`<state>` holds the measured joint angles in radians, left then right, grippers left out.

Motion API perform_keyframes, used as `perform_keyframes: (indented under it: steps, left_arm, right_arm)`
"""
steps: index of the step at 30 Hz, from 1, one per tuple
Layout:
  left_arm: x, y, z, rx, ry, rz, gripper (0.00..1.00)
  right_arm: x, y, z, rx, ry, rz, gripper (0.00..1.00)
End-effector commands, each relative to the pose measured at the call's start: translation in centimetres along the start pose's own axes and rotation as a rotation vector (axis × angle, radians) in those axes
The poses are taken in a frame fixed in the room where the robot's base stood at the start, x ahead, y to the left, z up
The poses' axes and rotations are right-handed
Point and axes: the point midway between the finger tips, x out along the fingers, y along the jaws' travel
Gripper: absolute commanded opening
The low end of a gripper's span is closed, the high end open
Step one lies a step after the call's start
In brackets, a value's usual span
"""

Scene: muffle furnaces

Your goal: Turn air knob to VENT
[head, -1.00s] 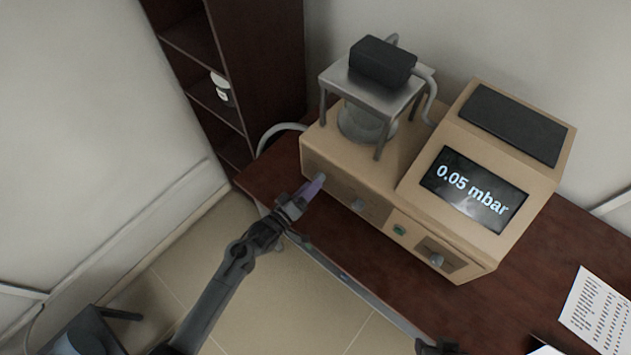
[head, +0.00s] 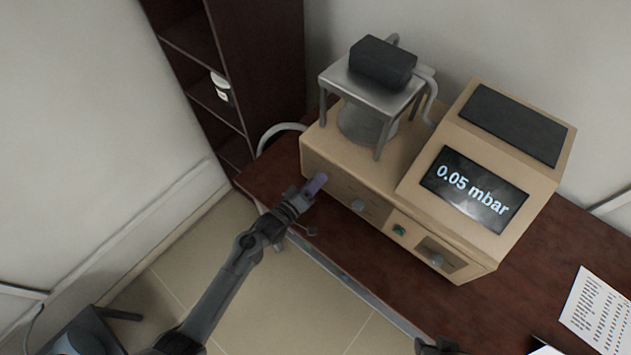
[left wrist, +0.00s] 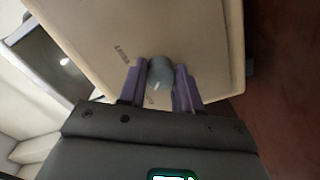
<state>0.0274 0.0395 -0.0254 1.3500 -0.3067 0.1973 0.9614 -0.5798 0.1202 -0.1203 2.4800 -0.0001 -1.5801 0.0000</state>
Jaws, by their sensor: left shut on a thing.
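The beige instrument (head: 395,185) stands on the desk, its screen (head: 474,190) reading 0.05 mbar. My left gripper (head: 317,184) is at the left part of its front panel. In the left wrist view, the purple fingers (left wrist: 160,84) sit on either side of a round grey knob (left wrist: 160,70) with a pale mark on its face, and are shut on it. Small dark labels (left wrist: 122,52) are printed by the knob but are too small to read. In the head view the gripper hides this knob. My right gripper (head: 438,346) barely shows at the bottom edge; its jaws cannot be made out.
A metal stand (head: 372,92) with a black block (head: 383,62) is on top. A printed sheet (head: 597,308) lies on the dark desk (head: 545,265) at right.

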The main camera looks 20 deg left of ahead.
Motion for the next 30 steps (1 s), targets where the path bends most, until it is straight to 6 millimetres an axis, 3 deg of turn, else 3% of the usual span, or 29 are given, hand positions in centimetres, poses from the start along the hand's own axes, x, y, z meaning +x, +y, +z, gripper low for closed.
perform_keyframes:
  steps: [14,30]
  left_arm:
    - [0.00,0.04,-0.01,0.105,0.000,0.001,0.03]
    - [0.01,0.00,-0.03,0.579,-0.001,0.002,0.03]
  right_arm:
    - [-0.11,0.12,-0.01,-0.004,-0.001,0.004,0.43]
    - [-0.38,-0.08,-0.15,0.005,0.000,-0.003,0.43]
